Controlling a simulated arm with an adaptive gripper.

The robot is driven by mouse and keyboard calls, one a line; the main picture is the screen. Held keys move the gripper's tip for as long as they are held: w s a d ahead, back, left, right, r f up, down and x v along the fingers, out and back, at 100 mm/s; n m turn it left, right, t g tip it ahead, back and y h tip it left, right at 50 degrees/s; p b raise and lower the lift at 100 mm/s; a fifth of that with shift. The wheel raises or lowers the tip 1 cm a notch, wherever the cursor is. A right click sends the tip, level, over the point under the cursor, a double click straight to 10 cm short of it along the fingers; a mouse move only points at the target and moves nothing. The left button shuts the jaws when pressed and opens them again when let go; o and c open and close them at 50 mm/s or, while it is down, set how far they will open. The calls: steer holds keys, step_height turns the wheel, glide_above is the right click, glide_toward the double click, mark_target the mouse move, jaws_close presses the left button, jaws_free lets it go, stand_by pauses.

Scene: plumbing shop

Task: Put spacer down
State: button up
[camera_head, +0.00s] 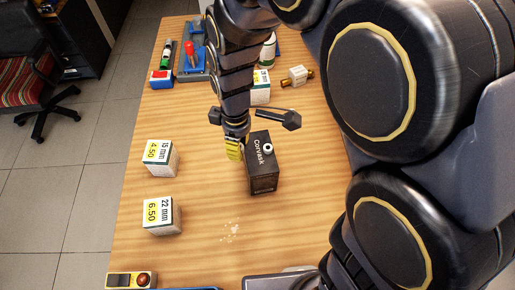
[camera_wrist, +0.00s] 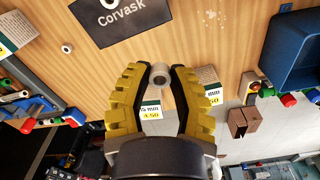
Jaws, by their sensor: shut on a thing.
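My gripper (camera_wrist: 160,72) has yellow ribbed fingers and is shut on a small grey cylindrical spacer (camera_wrist: 160,77), held between the fingertips in the wrist view. In the head view my gripper (camera_head: 234,150) points down over the wooden table (camera_head: 205,215), just left of the black Corvask box (camera_head: 262,178). The spacer cannot be made out there. I cannot tell how high it is above the table. A second small pale ring (camera_wrist: 67,48) lies near the box in the wrist view.
White price blocks marked 15 mm (camera_head: 159,157) and 22 mm (camera_head: 161,216) stand at left. A level-like tool (camera_head: 131,280) lies at the front edge. Blue-based tools (camera_head: 190,62) and a brass fitting (camera_head: 297,76) are at the back. Bare wood lies between the blocks and the box.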

steer(key=s+d+r+n, duration=0.1)
steer(key=s+d+r, duration=0.45)
steer(key=s, duration=0.25)
glide_above(255, 146)
steer(key=f, duration=0.9)
steer(key=shift+s+f, duration=0.2)
steer(key=shift+s, duration=0.1)
steer(key=shift+w+f, duration=0.25)
steer(key=shift+f, duration=1.65)
steer(key=shift+f, duration=0.15)
steer(key=o, duration=0.6)
steer(key=shift+w, duration=0.1)
